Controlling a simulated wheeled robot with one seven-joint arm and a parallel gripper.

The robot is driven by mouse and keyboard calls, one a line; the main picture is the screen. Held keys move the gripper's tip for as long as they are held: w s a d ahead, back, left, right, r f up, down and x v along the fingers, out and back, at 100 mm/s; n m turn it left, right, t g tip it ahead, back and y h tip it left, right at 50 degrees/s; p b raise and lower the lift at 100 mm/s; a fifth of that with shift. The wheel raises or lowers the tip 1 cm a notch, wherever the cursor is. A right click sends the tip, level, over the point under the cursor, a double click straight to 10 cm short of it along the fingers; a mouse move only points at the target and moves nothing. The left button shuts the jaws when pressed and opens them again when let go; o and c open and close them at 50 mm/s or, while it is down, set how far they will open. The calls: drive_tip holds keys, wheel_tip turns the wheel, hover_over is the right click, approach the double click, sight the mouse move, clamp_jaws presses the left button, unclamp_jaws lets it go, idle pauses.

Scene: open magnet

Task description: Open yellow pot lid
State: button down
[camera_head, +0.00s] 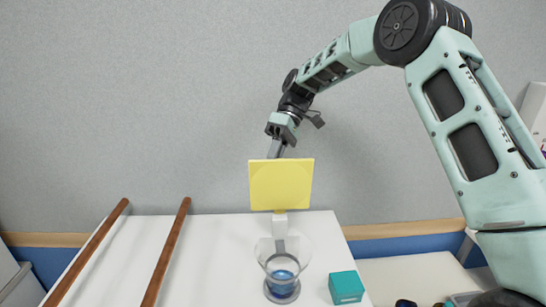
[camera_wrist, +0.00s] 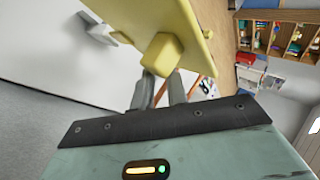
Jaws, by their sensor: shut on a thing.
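The yellow square lid (camera_head: 281,185) stands nearly upright in the head view, above and behind a clear glass pot (camera_head: 305,252) with something blue at its bottom. In the wrist view the lid (camera_wrist: 125,45) has a yellow knob (camera_wrist: 163,55), and my gripper (camera_wrist: 163,82) is shut on this knob with both fingers.
A teal box (camera_head: 346,287) lies right of the pot on the white table (camera_head: 215,260). Two brown rods (camera_head: 166,252) lie at the left. A grey wall (camera_head: 130,110) rises behind. The wrist view shows a wooden shelf (camera_wrist: 272,38) with colourful items.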

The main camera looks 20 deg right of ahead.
drive_tip(key=shift+d+f+g, duration=0.4)
drive_tip(key=shift+d+f, duration=0.3)
drive_tip(key=shift+d, duration=0.2)
drive_tip(key=c, duration=1.2)
unclamp_jaws()
drive_tip(key=shift+w+d, duration=0.1)
drive_tip(key=shift+d, duration=0.05)
drive_tip(key=shift+c, duration=0.2)
drive_tip(key=shift+r, duration=0.3)
wheel_tip(320, 180, up, 10)
drive_tip(key=b, duration=0.3)
drive_tip(key=shift+a, duration=0.45)
